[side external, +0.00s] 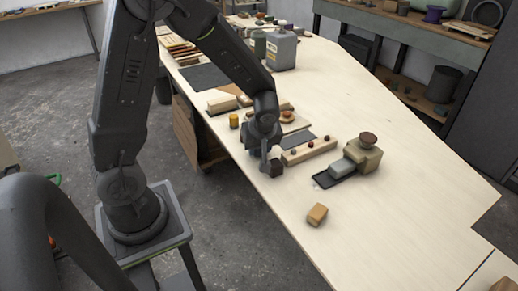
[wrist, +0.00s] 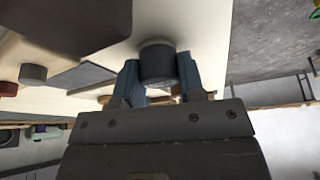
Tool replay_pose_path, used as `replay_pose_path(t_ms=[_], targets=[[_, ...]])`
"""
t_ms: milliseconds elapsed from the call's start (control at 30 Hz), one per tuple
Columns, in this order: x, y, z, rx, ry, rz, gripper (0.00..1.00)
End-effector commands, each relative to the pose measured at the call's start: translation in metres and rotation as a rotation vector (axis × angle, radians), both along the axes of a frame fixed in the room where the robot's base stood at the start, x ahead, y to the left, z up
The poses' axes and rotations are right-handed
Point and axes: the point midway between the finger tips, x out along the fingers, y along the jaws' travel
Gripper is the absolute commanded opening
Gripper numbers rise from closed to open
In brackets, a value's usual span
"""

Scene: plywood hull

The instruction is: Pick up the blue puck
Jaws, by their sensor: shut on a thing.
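In the wrist view a dark, short round puck (wrist: 158,64) sits between the two blue-grey fingers of my gripper (wrist: 158,80). The fingers are shut on its sides. It looks dark grey there, and I cannot make out a clear blue. In the side view my gripper (side external: 268,163) points down, low over the pale table near its front edge. The puck cannot be told apart from the dark fingers in that view. Whether it touches the table is not clear.
A wooden strip with several round knobs (side external: 309,151) lies right of my gripper. Beyond it stands a tan block with a brown bowl (side external: 367,138). A small tan block (side external: 317,214) lies nearer. A yellow cylinder (side external: 234,120) stands left. The table's right side (side external: 420,180) is clear.

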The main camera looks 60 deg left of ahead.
Motion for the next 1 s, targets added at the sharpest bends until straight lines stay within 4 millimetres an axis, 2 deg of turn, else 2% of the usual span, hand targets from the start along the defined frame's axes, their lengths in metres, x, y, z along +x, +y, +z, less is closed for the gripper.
replay_pose_path(t_ms=[233,433,700,1000], targets=[[0.001,0.0,0.012,0.002,-0.003,0.001,0.13],[0.001,0.001,0.045,0.002,-0.008,0.002,0.13],[-0.042,0.049,0.079,0.003,-0.005,0.011,0.13],[-0.072,0.082,0.105,0.002,-0.003,0.005,0.13]])
